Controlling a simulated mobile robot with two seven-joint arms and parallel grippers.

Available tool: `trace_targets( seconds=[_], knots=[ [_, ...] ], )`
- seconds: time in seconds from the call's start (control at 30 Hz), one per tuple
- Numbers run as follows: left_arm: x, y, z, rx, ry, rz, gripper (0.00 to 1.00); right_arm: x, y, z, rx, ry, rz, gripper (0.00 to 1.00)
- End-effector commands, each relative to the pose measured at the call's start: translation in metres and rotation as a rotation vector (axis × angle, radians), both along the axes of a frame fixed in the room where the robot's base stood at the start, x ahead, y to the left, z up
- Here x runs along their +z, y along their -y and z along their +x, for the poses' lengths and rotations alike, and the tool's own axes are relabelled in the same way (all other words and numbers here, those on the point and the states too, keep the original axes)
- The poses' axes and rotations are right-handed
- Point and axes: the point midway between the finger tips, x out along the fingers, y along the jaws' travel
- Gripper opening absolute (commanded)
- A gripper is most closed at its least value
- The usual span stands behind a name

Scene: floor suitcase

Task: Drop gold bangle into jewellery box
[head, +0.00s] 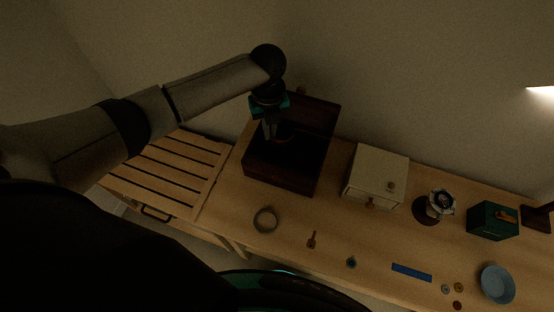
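The jewellery box (270,177) is dark brown and stands at the back of the table with its lid (318,115) raised; its inside is very dark. My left gripper (272,135) points down over the box opening. A thin gold-brown ring, which looks like the gold bangle (286,142), shows at its fingertips, over the dark inside. The fingers look shut on it, though the light is dim. A second, greyer ring (265,220) lies on the table in front of the box. My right gripper is not in view.
Right of the box stand a cream drawer box (378,172), a round dark-based object (434,205) and a green box (493,221). Nearer lie a small brown item (312,240), a blue strip (411,272) and a blue bowl (497,284). A slatted wooden surface (172,170) is at left.

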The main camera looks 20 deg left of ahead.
Motion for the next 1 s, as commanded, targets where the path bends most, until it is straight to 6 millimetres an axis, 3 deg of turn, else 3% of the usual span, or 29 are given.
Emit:
trace_targets(
  seconds=[0.1, 0.43, 0.77, 1.0],
  knots=[
    [0.001, 0.000, 0.000, 0.000, 0.001, -0.001, 0.00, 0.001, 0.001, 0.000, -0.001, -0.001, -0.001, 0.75],
    [0.001, 0.000, 0.000, 0.000, 0.000, 0.000, 0.39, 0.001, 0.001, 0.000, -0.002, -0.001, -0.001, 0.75],
    [0.004, 0.000, 0.000, 0.000, 0.001, -0.001, 0.39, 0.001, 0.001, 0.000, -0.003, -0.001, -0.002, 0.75],
    [0.044, 0.000, 0.001, -0.001, 0.005, 0.000, 0.39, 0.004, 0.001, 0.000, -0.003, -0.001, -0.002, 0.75]
  ],
)
